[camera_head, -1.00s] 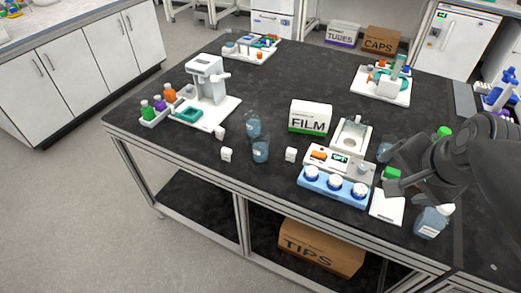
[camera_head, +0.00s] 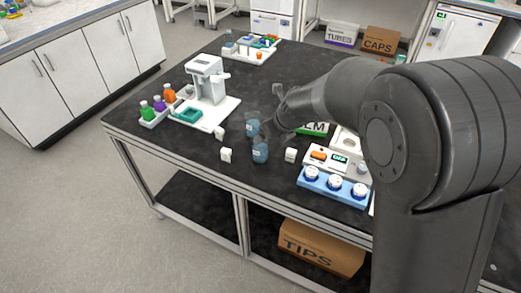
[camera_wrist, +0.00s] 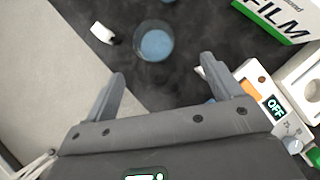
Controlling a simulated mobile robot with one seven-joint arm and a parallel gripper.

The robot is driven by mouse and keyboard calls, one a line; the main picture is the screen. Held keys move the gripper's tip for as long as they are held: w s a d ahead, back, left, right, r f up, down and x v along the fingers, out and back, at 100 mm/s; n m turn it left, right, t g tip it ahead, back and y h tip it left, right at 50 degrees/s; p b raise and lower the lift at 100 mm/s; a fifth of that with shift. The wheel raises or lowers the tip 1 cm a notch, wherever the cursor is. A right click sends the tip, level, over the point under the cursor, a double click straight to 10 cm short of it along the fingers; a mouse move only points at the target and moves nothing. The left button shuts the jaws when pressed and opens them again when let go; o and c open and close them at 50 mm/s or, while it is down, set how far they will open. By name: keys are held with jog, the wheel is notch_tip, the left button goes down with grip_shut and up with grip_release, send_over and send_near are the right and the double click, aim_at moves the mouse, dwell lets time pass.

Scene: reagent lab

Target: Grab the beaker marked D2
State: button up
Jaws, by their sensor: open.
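Two clear beakers with blue liquid stand upright on the dark bench in the head view, the rear one (camera_head: 253,128) and the front one (camera_head: 260,152). Their markings are too small to read, so I cannot tell which is D2. My gripper (camera_head: 274,116) is above the bench near the beakers, partly lost against the dark top. In the wrist view my gripper (camera_wrist: 162,70) has its fingers spread and empty. One beaker (camera_wrist: 153,42) shows just beyond the fingertips, roughly between them and apart from both. I cannot tell which of the two it is.
Small white blocks (camera_head: 226,155) (camera_head: 291,155) stand close to the beakers. The FILM box (camera_wrist: 285,17) and a white device with a display (camera_wrist: 262,95) are to the right. A white apparatus (camera_head: 206,80) stands at left. The bench's front edge is near.

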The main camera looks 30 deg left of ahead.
aim_at(260, 149)
jog(key=shift+m, duration=0.4)
jog(key=shift+s+a+x, duration=0.1)
jog(key=shift+a+x, duration=0.05)
jog(key=shift+x, duration=1.9)
jog(key=shift+s+a+x, duration=0.1)
jog(key=shift+x, duration=1.95)
jog(key=shift+s+a+x, duration=0.1)
jog(key=shift+a+x, duration=0.05)
jog(key=shift+x, duration=1.95)
jog(key=shift+r, duration=0.15)
jog(key=shift+c, duration=0.2)
jog(key=c, duration=1.1)
jog(key=shift+r, duration=0.1)
jog(key=shift+c, duration=0.2)
